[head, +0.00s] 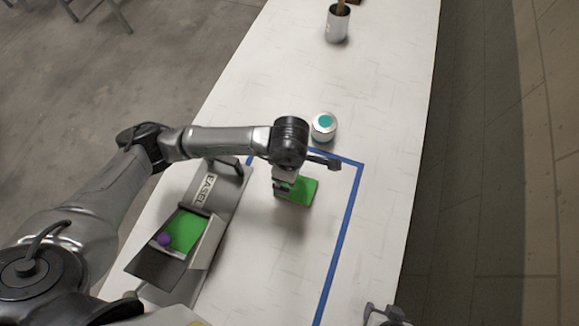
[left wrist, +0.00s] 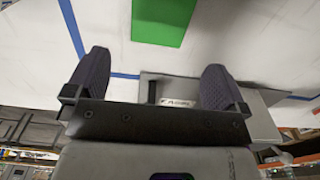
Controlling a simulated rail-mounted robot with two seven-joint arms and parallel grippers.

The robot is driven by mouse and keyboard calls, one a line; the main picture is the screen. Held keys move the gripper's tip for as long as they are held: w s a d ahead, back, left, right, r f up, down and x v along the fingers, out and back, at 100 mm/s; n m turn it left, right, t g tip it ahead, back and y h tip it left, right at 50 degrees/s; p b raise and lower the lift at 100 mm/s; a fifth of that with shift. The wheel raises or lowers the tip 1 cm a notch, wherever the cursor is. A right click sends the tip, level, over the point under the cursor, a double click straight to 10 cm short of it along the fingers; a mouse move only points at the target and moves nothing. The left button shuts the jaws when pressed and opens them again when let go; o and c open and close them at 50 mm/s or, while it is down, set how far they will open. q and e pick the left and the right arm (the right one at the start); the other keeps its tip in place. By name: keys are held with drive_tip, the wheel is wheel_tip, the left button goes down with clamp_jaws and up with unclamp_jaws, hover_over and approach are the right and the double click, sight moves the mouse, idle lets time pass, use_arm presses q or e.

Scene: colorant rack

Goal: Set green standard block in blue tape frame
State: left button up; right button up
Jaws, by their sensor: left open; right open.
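A green block (head: 303,190) lies on the white table inside the blue tape frame (head: 346,217), near its far edge. My left gripper (head: 283,185) is above and beside the block's left part and hides some of it. In the left wrist view my left gripper (left wrist: 155,62) is open with nothing between its fingers. The green block (left wrist: 162,18) shows there beyond the fingertips, apart from them, cut by the top edge. Blue tape runs beside it. My right gripper (head: 385,316) is open at the bottom edge of the head view, partly cut off.
A teal-topped can (head: 323,126) stands just beyond the tape. A cup with a brush (head: 337,24) is farther back. The frame's near part is clear.

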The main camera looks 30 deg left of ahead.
use_arm(q)
drive_tip(key=shift+r, duration=1.15)
use_arm(e)
drive_tip(key=shift+a, duration=0.1)
